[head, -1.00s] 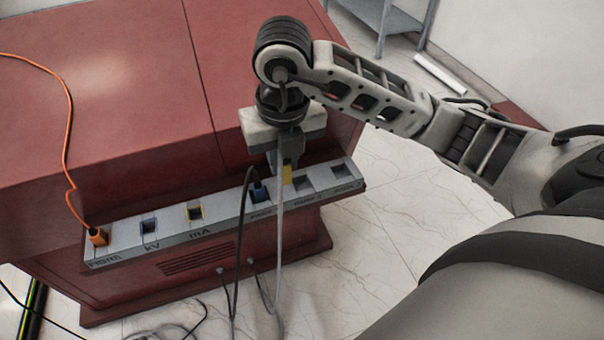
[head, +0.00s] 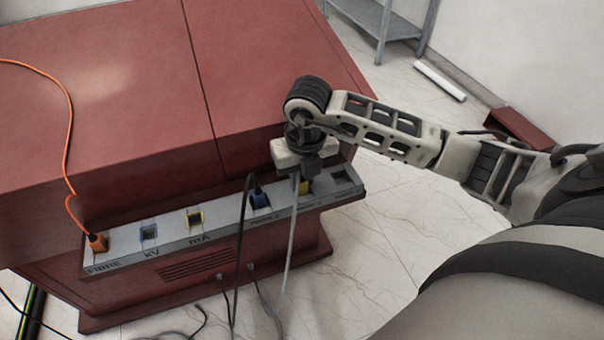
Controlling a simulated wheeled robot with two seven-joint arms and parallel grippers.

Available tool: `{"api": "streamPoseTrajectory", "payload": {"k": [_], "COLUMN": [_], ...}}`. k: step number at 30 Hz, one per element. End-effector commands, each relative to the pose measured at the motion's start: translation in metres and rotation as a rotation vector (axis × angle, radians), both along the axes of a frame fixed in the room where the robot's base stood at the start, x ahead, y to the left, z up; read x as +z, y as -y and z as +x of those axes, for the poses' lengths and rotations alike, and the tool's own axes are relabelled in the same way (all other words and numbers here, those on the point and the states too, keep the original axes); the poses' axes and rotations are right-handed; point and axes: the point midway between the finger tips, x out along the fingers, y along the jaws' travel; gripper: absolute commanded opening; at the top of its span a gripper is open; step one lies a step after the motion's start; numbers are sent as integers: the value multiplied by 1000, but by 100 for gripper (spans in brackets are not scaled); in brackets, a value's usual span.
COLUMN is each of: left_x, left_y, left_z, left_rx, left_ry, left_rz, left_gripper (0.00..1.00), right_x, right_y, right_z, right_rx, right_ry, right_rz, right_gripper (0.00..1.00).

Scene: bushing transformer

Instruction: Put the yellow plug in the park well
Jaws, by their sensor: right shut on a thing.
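My right gripper (head: 306,172) is shut on the yellow plug (head: 305,187), pointing down at the panel strip. The plug is at the middle park well, between the blue plug and the rightmost well. The gripper hides much of that well, so I cannot tell how deep the plug sits. A grey cable (head: 291,235) hangs down in front from the plug. The mA well (head: 195,218) with a yellow rim is empty. The rightmost well (head: 345,178) looks empty. My left gripper is not in view.
A blue plug (head: 259,198) with a black cable (head: 240,250) fills the well left of the yellow plug. An orange plug (head: 97,242) fills the FIBRE well. The kV well (head: 149,232) is empty. The red cabinet (head: 130,110) rises behind the strip.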

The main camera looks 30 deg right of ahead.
Motion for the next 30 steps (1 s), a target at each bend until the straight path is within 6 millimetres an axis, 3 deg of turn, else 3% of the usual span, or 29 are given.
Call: {"api": "streamPoseTrajectory", "payload": {"k": [5, 6, 8, 20, 30], "left_x": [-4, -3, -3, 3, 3], "left_y": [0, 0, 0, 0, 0], "left_z": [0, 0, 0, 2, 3], "left_rx": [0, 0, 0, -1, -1], "left_ry": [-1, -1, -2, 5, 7], "left_rz": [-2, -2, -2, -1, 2], "left_gripper": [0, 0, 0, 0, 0], "right_x": [-4, -3, -3, 7, 76], "right_y": [0, 0, 0, 0, -2], "right_z": [0, 0, 0, 0, -8], "right_rx": [0, 0, 0, 0, 1], "right_ry": [0, 0, 0, 3, 7], "right_rz": [0, 1, 1, 0, -1], "right_gripper": [0, 26, 40, 40, 40]}}
